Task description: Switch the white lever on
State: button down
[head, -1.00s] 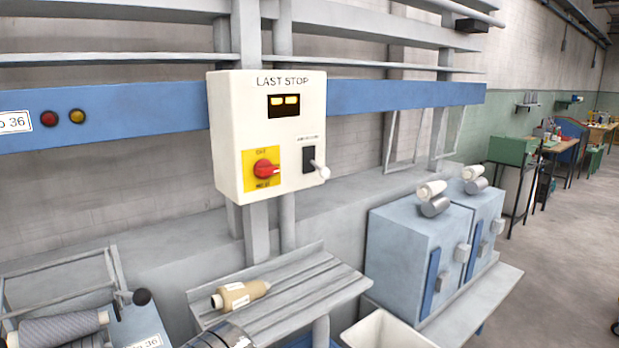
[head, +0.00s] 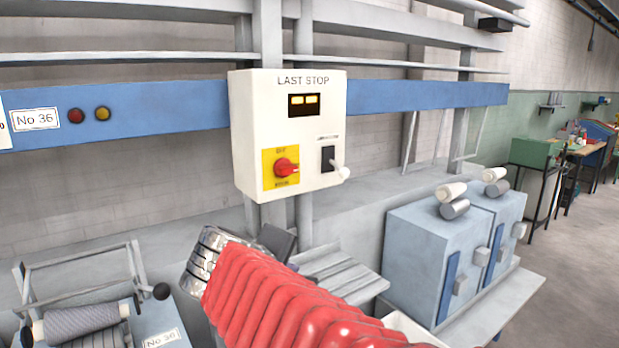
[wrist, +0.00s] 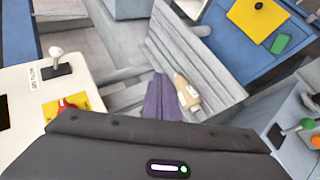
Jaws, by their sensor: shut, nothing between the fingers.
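The white lever (head: 341,171) sticks out of a black switch plate (head: 327,158) at the lower right of the white LAST STOP box (head: 240,130). In the head view its round white knob hangs low, to the lower right of the plate. It also shows at the upper left of the wrist view (wrist: 56,52). My gripper (wrist: 158,77) is shut and empty, pointing past the box over the slatted shelf, clear of the lever. In the head view my dark gripper (head: 279,240) is below the box, partly hidden by my red-sleeved arm; its fingertips are hard to make out.
A red rotary switch (head: 287,168) on a yellow plate sits left of the lever. Blue-grey cabinets (head: 415,250) stand at right. The space in front of the box is free.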

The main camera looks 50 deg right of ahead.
aim_at(344, 173)
jog(key=w+d+r+n+h, duration=0.1)
jog(key=w+d+r+h, duration=0.1)
jog(key=d+r, duration=0.4)
jog(key=w+d+r+n+h, duration=0.2)
jog(key=d+r+h, duration=0.2)
jog(key=d+r, duration=0.2)
jog(key=shift+w+r, duration=0.3)
jog(key=shift+r, duration=0.25)
jog(key=shift+x, duration=4.95)
jog(key=shift+r, duration=0.1)
